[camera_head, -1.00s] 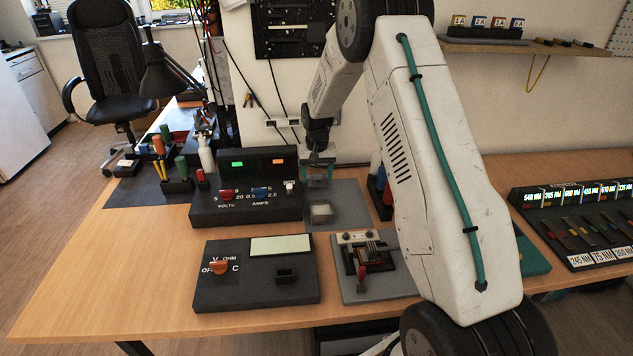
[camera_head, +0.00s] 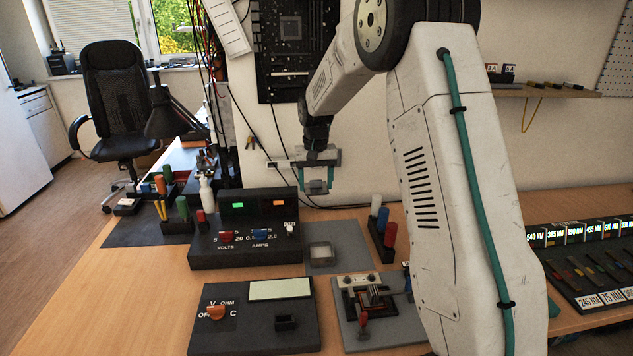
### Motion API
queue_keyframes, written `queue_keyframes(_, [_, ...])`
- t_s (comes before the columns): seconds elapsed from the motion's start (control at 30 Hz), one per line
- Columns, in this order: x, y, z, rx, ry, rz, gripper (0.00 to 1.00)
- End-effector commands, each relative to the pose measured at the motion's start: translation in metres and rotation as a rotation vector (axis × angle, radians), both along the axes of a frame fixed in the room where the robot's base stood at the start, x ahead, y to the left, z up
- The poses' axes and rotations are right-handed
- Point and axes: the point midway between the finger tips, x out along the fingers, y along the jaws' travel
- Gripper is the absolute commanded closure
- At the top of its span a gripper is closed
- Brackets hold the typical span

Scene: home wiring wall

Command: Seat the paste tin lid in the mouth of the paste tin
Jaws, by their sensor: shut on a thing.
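The paste tin (camera_head: 320,252) is a small, square, pale-topped container on a grey mat, just right of the power supply box. My gripper (camera_head: 317,187) points down in the air above and behind the tin, with teal fingers. It is shut on a small grey piece between its fingertips, which I take to be the paste tin lid (camera_head: 316,186). The lid is small and dim here, and its tilt cannot be told. It is clearly apart from the tin.
The power supply box (camera_head: 245,235) stands left of the tin. A rack of blue, white and red cylinders (camera_head: 381,228) stands to the right. A multimeter box (camera_head: 254,325) and a lever fixture (camera_head: 365,306) are in front. The mat (camera_head: 345,240) around the tin is mostly clear.

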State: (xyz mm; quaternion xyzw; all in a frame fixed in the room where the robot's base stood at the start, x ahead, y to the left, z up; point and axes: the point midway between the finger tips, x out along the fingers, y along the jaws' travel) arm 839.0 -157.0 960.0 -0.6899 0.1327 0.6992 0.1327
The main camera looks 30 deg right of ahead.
Motion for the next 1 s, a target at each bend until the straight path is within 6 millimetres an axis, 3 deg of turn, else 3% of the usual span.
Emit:
queue_keyframes(0.2, [-0.064,0.027,-0.039,0.002,0.016,0.002,0.60])
queue_keyframes(0.37, [-0.093,0.035,-0.062,0.001,0.010,-0.007,0.60])
queue_keyframes(1.0, [-0.094,0.035,-0.077,-0.003,-0.012,-0.019,0.60])
